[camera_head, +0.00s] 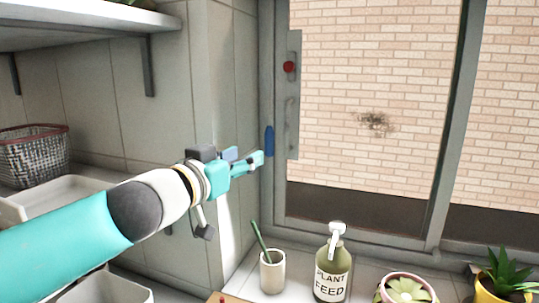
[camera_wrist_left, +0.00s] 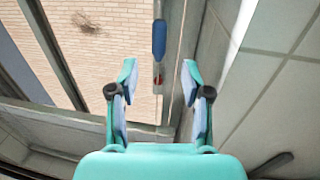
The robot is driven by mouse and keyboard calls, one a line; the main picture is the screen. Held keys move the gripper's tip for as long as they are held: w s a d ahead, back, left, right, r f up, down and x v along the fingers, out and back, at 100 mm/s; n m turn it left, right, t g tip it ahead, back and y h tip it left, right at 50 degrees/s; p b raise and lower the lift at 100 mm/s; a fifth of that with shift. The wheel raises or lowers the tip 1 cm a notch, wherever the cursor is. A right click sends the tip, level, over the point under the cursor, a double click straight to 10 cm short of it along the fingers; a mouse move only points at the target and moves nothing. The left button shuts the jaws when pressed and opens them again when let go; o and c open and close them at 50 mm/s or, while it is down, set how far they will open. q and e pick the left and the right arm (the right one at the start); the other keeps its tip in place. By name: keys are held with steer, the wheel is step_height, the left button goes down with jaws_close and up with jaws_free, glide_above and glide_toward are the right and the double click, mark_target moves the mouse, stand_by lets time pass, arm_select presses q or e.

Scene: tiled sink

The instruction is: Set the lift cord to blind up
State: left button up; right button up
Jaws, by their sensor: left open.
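A blue grip (camera_head: 269,140), which looks like the lift cord's handle, hangs upright by the left window frame. It also shows in the left wrist view (camera_wrist_left: 159,40), beyond the fingertips and roughly between their lines. A grey upright plate (camera_head: 293,110) beside it carries a red knob (camera_head: 289,67). My left gripper (camera_head: 258,160) reaches in from the left with its tips just left of and slightly below the blue grip. In the left wrist view its jaws (camera_wrist_left: 158,76) are open and empty. No blind covers the visible glass. My right gripper is not in view.
On the sill stand a cup (camera_head: 272,273) with a green stick, a plant feed bottle (camera_head: 331,270), a flower pot (camera_head: 407,290) and a yellow-potted plant (camera_head: 503,280). A shelf (camera_head: 90,22) and a basket (camera_head: 35,158) are at left. Space before the window is free.

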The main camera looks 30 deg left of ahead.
mark_target(267, 146)
arm_select(q)
steer(key=w, duration=1)
steer(key=shift+w+a, duration=0.25)
steer(key=shift+a, duration=0.15)
jaws_close()
